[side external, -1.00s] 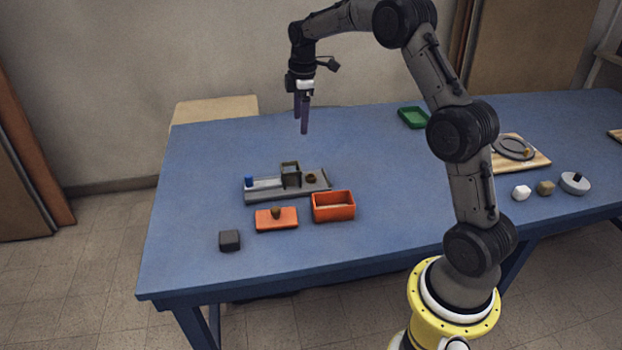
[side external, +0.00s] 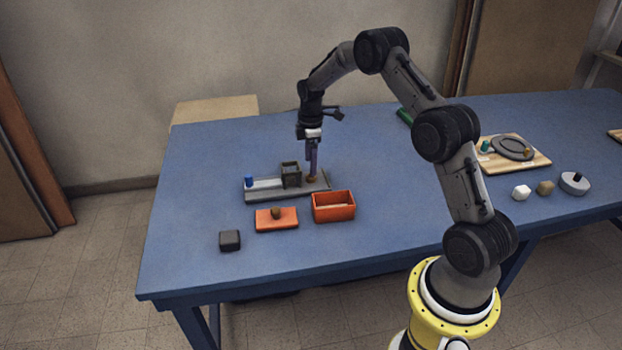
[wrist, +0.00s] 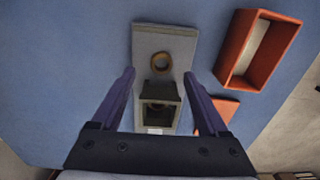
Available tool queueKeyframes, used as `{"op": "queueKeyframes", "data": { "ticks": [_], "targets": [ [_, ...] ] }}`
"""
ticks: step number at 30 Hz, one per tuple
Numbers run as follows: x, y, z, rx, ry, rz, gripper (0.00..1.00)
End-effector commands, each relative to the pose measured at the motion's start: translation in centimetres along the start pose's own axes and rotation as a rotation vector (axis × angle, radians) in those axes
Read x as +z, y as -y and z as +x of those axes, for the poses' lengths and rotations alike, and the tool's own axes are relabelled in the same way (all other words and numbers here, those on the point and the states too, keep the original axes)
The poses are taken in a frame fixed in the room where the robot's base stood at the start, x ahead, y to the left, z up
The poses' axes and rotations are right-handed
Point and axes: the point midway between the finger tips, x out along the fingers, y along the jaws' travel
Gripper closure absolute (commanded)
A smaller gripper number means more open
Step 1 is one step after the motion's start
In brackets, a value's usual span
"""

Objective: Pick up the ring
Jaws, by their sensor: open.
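The ring (side external: 312,180) is small and brown and lies on the right end of a grey tray (side external: 290,194). In the wrist view the ring (wrist: 153,61) lies flat, just beyond the line between my fingertips. My gripper (side external: 312,171) is above the ring and points down. In the wrist view my gripper (wrist: 159,76) is open with nothing between its fingers. Whether the fingertips touch the tray, I cannot tell.
A dark open box (side external: 291,175) stands on the tray beside the ring, with a blue cylinder (side external: 248,181) at the tray's left end. An orange bin (side external: 333,207), an orange lid (side external: 277,219) and a dark block (side external: 229,240) are in front.

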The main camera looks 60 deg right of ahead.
Motion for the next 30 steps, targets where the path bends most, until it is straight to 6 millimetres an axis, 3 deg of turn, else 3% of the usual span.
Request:
{"op": "queueKeyframes", "data": {
  "ticks": [7, 17, 30],
  "targets": [
    [0.1, 0.3, 3.6, -0.005, 0.001, 0.0, 0.23],
    [0.1, 0.2, 4.3, -0.001, 0.0, 0.0, 0.23],
    [0.1, 0.2, 4.3, -0.002, 0.0, 0.0, 1.0]
  ]
}}
